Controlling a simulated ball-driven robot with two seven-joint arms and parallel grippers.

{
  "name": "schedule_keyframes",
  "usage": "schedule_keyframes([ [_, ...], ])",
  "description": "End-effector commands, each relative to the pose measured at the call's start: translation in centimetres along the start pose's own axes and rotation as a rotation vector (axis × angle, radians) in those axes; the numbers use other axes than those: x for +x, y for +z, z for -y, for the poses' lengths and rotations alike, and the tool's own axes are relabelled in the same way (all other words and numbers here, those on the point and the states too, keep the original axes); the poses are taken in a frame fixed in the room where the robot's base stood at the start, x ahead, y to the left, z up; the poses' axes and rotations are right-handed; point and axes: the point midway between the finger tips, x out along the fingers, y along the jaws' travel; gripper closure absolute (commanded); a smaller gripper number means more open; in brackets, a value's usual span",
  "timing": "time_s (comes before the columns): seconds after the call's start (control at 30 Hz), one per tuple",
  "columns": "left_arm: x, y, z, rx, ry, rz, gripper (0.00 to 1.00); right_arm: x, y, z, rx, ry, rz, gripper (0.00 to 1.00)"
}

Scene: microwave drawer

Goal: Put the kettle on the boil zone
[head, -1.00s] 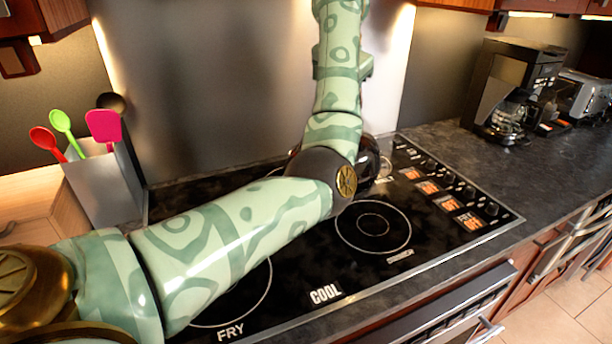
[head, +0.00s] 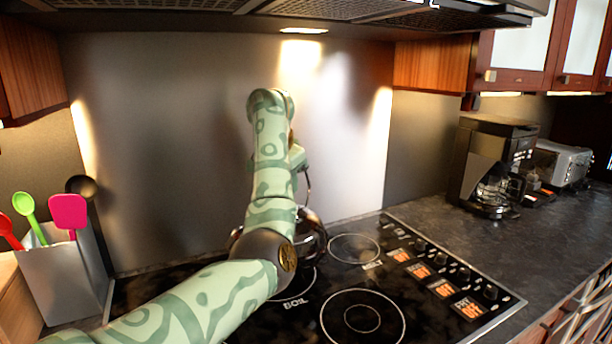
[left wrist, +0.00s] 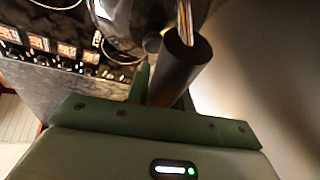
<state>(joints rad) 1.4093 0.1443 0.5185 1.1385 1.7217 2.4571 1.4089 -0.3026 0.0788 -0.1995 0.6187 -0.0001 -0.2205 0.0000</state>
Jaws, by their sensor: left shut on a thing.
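The kettle (head: 313,232) is dark and glossy and is partly hidden behind my left arm in the head view. It is over or on the boil zone (head: 300,292), whose ring and BOIL label show just in front of it; I cannot tell whether its base touches the cooktop. In the left wrist view the shiny kettle body (left wrist: 120,22) is at the top. My left gripper (left wrist: 165,88) is shut on the kettle's black handle (left wrist: 187,58). My right gripper is in neither view.
The black cooktop (head: 420,305) has other ring zones (head: 362,316) and a row of knobs (head: 465,273) on the right. A utensil holder (head: 62,275) stands at the left. A coffee maker (head: 490,165) and toaster (head: 562,162) stand at the back right. A hood (head: 330,12) hangs above.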

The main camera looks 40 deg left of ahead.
Motion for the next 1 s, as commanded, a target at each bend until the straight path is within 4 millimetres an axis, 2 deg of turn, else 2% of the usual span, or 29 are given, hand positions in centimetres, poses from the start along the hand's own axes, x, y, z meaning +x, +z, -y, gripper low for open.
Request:
schedule_keyframes([
  [0.13, 2.1, 1.3, 1.3, -0.002, -0.002, -0.001, 1.0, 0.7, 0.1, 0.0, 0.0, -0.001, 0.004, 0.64],
  [0.5, 4.3, 2.9, 2.8, -0.002, -0.004, -0.002, 1.0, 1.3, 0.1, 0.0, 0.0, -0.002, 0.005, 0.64],
  [0.73, 6.7, 3.8, 2.3, -0.001, -0.003, -0.002, 1.0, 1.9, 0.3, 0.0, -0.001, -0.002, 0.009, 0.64],
  [1.0, 6.8, 3.8, 2.2, -0.001, -0.002, -0.005, 1.0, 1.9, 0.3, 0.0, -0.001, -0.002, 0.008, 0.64],
])
